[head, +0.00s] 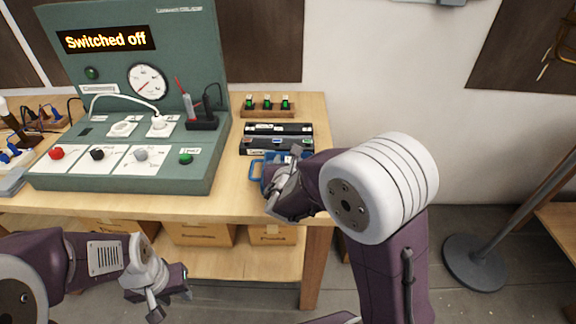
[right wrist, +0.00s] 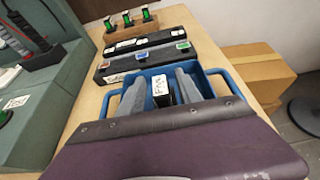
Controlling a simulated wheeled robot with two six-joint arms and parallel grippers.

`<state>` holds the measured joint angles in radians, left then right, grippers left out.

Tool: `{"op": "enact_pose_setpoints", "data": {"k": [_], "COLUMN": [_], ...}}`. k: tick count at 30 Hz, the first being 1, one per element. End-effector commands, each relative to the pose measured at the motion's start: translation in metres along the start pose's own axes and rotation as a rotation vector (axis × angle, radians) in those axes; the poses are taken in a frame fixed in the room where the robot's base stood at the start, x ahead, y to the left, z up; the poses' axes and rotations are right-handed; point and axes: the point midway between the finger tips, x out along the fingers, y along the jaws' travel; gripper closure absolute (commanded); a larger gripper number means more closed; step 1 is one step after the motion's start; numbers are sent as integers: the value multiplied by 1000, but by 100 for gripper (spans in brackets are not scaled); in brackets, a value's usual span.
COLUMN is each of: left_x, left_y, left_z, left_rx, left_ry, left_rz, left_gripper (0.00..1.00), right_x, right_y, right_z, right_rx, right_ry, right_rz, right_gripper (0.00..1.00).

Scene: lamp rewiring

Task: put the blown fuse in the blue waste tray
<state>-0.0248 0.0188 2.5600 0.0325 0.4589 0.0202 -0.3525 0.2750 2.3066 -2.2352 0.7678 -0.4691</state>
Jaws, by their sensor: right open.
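The blue tray (right wrist: 213,77) lies under my right gripper near the bench's front right edge, and its handle shows in the head view (head: 256,169). My right gripper (head: 283,168) is open over it. In the right wrist view its two grey fingers stand apart above the tray, with a dark piece bearing a white label (right wrist: 161,90) between them. This piece is at the tray; I cannot tell whether it is the fuse or touches the tray floor. My left gripper (head: 170,296) hangs in front of the bench, low in the head view; its jaw opening is unclear.
Behind the tray lie two dark boxes (right wrist: 150,62) with labels and a wooden rack (head: 268,112) with green-topped pieces. The green panel (head: 130,100) reads "Switched off". A lamp stand base (head: 474,262) is on the floor at right. Cardboard boxes (head: 200,234) sit below the bench.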

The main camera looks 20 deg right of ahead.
Motion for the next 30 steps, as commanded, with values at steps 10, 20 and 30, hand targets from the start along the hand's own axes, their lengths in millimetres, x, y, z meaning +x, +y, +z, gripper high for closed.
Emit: {"op": "enact_pose_setpoints", "data": {"k": [10, 20, 30], "left_x": [-14, -7, -7], "left_y": [0, 0, 0], "left_z": [-1, -1, -1], "left_rx": [0, 0, 0], "left_ry": [0, 0, 0], "left_rz": [0, 0, 0], "left_gripper": [64, 64, 64], "right_x": [-80, -118, -119], "right_y": [2, 0, 0], "right_z": [3, 0, 0], "right_rx": [0, 0, -1], "right_ry": [-2, -1, 0], "right_rz": [8, 2, 1], "right_gripper": [59, 59, 59]}}
